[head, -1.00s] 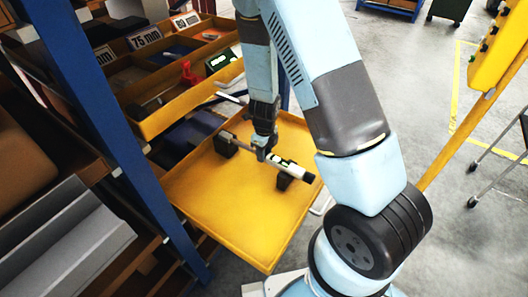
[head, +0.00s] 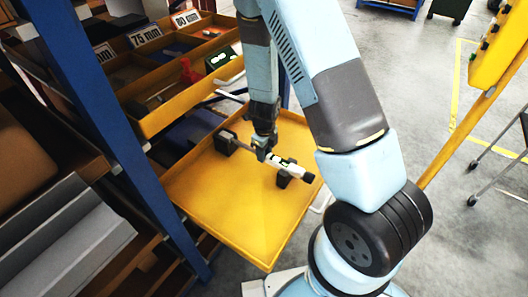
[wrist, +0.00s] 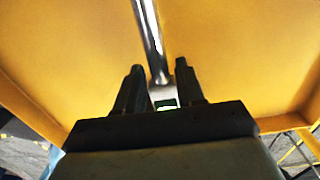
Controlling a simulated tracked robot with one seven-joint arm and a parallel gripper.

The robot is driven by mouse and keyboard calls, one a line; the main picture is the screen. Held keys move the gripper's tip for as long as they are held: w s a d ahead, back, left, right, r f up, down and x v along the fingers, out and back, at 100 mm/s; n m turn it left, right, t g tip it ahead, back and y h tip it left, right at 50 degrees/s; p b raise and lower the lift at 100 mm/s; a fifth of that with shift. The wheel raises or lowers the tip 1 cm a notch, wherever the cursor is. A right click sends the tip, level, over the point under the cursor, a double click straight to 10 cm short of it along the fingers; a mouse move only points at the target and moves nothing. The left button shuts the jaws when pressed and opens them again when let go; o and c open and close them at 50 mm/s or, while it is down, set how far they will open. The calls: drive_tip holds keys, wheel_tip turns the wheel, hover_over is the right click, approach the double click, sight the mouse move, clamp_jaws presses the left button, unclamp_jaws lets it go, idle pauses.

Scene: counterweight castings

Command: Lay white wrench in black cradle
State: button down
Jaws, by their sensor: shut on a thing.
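The white wrench (head: 279,162) has a grey metal shaft, a white body with a small green patch and a black end. My gripper (head: 263,150) is shut on its middle, above the yellow tray. The black cradle shows as two separate dark blocks, one under the shaft end (head: 226,145) and one under the white and black end (head: 284,180). The wrench spans both blocks; I cannot tell whether it touches them. In the wrist view, the wrench's shaft (wrist: 149,38) runs up from between my gripper's fingers (wrist: 160,85); the cradle is not visible there.
The yellow tray (head: 245,235) is otherwise bare. Behind it on the left stands a divided yellow drawer (head: 190,96) with size labels, a red item and other parts. A blue rack post (head: 110,120) stands at the tray's left. Open floor lies right.

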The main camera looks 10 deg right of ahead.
drive_tip(key=c, duration=0.6)
unclamp_jaws()
drive_tip(key=shift+r, duration=3.5)
